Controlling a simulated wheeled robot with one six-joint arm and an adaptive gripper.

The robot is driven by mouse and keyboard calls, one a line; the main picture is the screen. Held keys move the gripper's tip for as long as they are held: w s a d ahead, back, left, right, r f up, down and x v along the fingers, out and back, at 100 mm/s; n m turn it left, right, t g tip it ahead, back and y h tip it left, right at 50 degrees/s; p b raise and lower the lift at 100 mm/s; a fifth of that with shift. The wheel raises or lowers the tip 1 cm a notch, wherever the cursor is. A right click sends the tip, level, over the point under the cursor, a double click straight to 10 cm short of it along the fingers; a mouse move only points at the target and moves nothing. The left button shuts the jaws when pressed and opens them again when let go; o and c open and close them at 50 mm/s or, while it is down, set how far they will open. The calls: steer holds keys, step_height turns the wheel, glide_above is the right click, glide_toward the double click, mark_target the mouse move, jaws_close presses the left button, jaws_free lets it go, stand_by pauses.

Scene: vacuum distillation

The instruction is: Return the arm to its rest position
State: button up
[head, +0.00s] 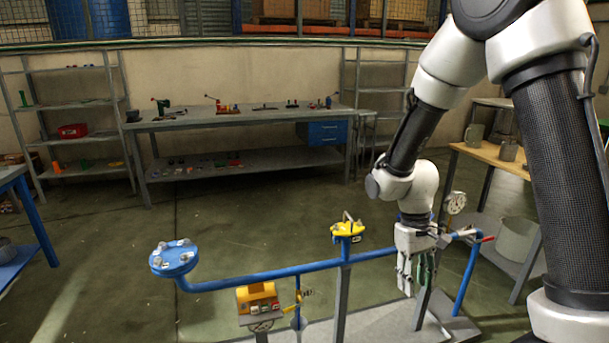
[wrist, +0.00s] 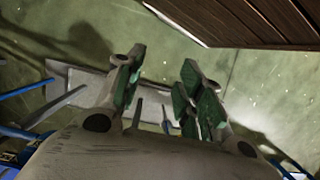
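My gripper (head: 416,277) hangs pointing down at the right end of the blue pipe rig, in front of or beside the pipe; I cannot tell the exact gap. In the wrist view my gripper (wrist: 160,92) has its two green-padded fingers apart, with nothing between them but the rig's base and floor below. My arm reaches down from the upper right of the head view. The blue pipe (head: 270,275) runs from a blue flange (head: 174,258) at the left to the right, past my gripper. A red-tipped handle (head: 484,239) shows just right of my gripper.
A yellow fitting (head: 348,228) and a yellow box (head: 258,302) sit on the rig. A round gauge (head: 455,202) stands right of my wrist. A wooden-topped table (head: 490,153) with mugs is at the right. A workbench (head: 240,121) stands at the back. Open floor lies between.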

steer(key=s+d+r+m+t, duration=0.1)
steer(key=s+d+r+t, duration=0.1)
steer(key=r, duration=0.6)
steer(key=s+d+r+m+t, duration=0.1)
steer(key=s+d+r+t, duration=0.1)
steer(key=s+d+r, duration=0.3)
steer(key=s+d+r+m+t+y, duration=0.1)
steer(key=s+d+r+t, duration=0.2)
steer(key=s+r, duration=0.4)
step_height(320, 180, up, 4)
steer(key=shift+d+r, duration=0.1)
steer(key=shift+d, duration=0.15)
stand_by(3.6)
